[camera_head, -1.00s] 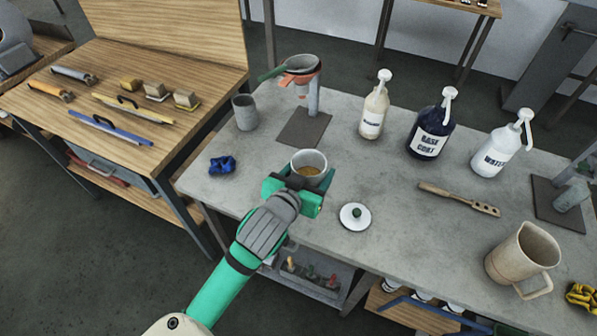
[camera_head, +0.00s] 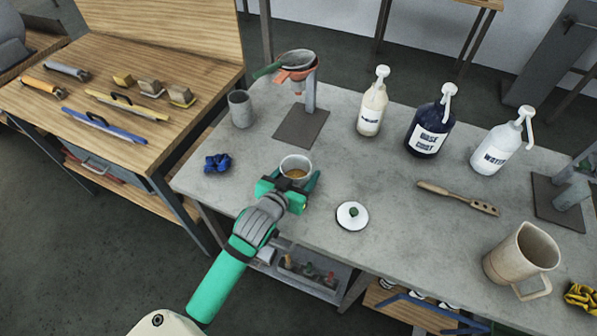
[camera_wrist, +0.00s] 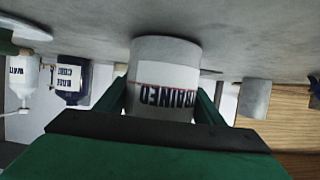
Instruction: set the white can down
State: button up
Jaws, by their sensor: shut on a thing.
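The white can (camera_head: 296,168) is open at the top, with brownish contents visible inside. My gripper (camera_head: 294,184) is shut on it, with green fingers along its sides, over the front left part of the grey table (camera_head: 330,215). In the wrist view the can (camera_wrist: 164,75) shows upside down between the fingers, with a label that seems to read "STRAINED". Whether its base touches the table is hard to tell. A white lid with a green knob (camera_head: 352,215) lies on the table to the right of the can.
A crumpled blue cloth (camera_head: 217,162) and a grey cup (camera_head: 241,108) are left of the can. A strainer stand (camera_head: 303,125) is behind it. Pump bottles (camera_head: 372,108), a wooden paddle (camera_head: 457,197) and a beige jug (camera_head: 520,258) are to the right. Bare tabletop surrounds the can.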

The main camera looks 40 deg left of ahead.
jog(key=shift+w+d, duration=0.1)
jog(key=shift+d, duration=0.2)
jog(key=o, duration=1.3)
jog(key=shift+f, duration=0.1)
jog(key=shift+s+r, duration=0.25)
jog(key=shift+s, duration=0.05)
jog(key=v, duration=1.1)
jog(key=shift+s, duration=0.2)
